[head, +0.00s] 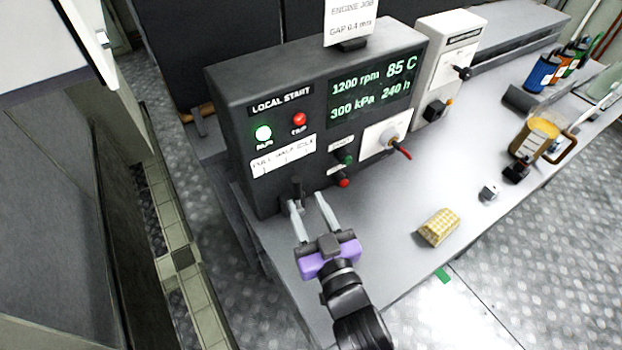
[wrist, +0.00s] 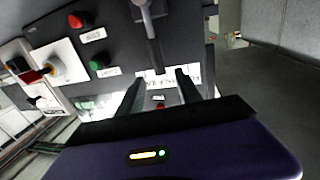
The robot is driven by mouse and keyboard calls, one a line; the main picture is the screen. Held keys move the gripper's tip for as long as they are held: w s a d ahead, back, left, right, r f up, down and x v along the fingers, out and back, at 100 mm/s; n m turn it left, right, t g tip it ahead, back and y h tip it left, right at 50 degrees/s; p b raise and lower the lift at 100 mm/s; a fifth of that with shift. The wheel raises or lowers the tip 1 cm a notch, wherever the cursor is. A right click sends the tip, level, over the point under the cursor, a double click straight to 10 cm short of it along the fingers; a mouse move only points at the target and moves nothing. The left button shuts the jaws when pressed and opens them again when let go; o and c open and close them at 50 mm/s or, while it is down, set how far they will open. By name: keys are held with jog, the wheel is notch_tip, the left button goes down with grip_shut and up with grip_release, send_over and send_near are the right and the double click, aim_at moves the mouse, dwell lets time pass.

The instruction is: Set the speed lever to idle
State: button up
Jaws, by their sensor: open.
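The speed lever (head: 297,188) is a short dark lever low on the front of the grey control box. It stands below a white label (head: 283,155) that appears to read FULL, HALF, IDLE. The lever seems to be below the middle of the label, but its exact setting is hard to tell. My gripper (head: 307,200) is open, with its two fingers reaching to the box front. The left fingertip overlaps the lever, so contact is unclear. In the wrist view, a grey lever part (wrist: 146,12) shows beyond the spread fingertips (wrist: 159,74).
The display (head: 372,92) reads 1200 rpm, 300 kPa, 85 C, 240 h. The green RUN lamp (head: 263,133) is lit beside a red TRIP lamp (head: 299,119). Green (head: 345,157) and red (head: 343,182) buttons and a red-handled switch (head: 402,151) lie right.

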aim_at(299, 185)
jog(key=p+x, duration=0.1)
jog(key=x, duration=0.6)
jog(key=shift+w, duration=0.2)
jog(key=shift+c, duration=0.2)
grip_shut()
dwell(1.1)
